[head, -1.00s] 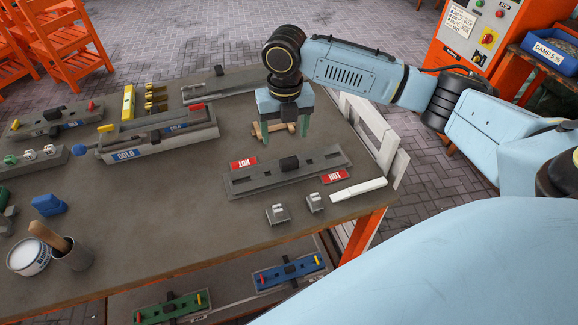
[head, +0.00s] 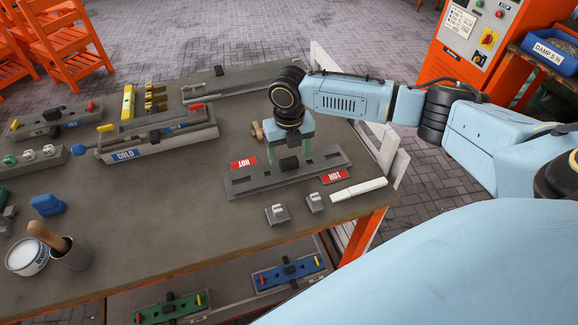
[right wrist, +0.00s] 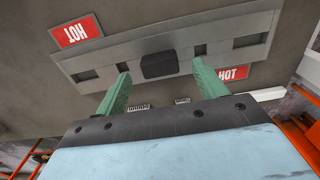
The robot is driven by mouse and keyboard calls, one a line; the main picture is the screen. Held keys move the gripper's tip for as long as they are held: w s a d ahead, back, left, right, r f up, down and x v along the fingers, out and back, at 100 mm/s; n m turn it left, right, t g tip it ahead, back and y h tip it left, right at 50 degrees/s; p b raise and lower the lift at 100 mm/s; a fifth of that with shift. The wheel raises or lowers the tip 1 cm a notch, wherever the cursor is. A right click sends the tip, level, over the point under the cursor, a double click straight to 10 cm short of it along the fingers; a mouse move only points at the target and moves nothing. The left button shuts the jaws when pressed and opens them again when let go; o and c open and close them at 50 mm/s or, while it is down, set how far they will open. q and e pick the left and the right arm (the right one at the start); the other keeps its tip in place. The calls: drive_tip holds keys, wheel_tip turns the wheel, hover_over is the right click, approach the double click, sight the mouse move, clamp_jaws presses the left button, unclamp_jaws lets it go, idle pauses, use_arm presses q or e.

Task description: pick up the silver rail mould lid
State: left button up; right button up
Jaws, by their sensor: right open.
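The silver rail mould lid (head: 254,180) is a long grey plate with a dark block-shaped handle (head: 289,164) at its middle. It lies on the bench between two red HOT labels, and it also shows across the top of the right wrist view (right wrist: 115,62). My right gripper (head: 289,152) is open, with its green fingers pointing down at the handle. My left gripper is not in view.
The bench (head: 180,215) has bare room left of the lid. Two small grey metal blocks (head: 277,214) and a white bar (head: 358,190) lie in front of it. A COLD-labelled mould (head: 158,138) sits to the left. A wooden piece (head: 257,130) lies behind my gripper.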

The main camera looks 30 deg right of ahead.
wheel_tip(320, 180, down, 2)
drive_tip(key=shift+f, duration=0.15)
drive_tip(key=c, duration=1.4)
drive_tip(key=shift+c, duration=0.4)
